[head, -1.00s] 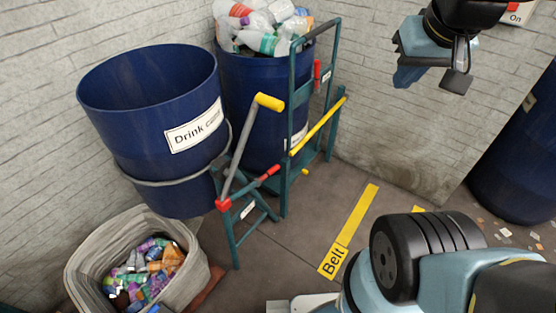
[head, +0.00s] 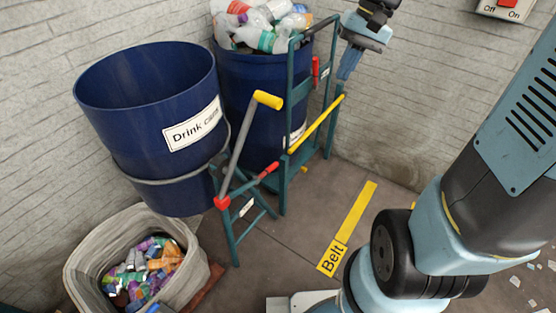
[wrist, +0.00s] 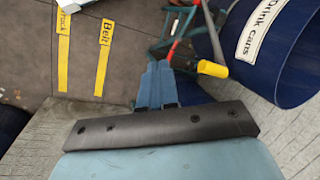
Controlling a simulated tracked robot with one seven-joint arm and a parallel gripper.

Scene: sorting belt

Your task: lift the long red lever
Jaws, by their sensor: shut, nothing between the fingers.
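A stand beside the blue drum bears a red hub (head: 222,203). From the hub a long grey lever (head: 240,142) with a yellow grip (head: 268,100) slants up, and a shorter arm with a red grip (head: 269,170) points right. In the wrist view the red grip (wrist: 172,53) is just beyond my fingertips and the yellow grip (wrist: 212,68) is to their right. Another red handle (head: 316,73) is on the green frame. My gripper (head: 345,77) is shut and empty, above and right of the levers, touching none that I can see.
The tilted blue Drink cans drum (head: 100,110) hangs left of the levers. A drum of bottles (head: 245,75) and a green frame (head: 290,130) with a yellow bar (head: 318,125) stand behind. A grey bin (head: 85,265) holds cans. The floor by the Belt strip (head: 345,235) is clear.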

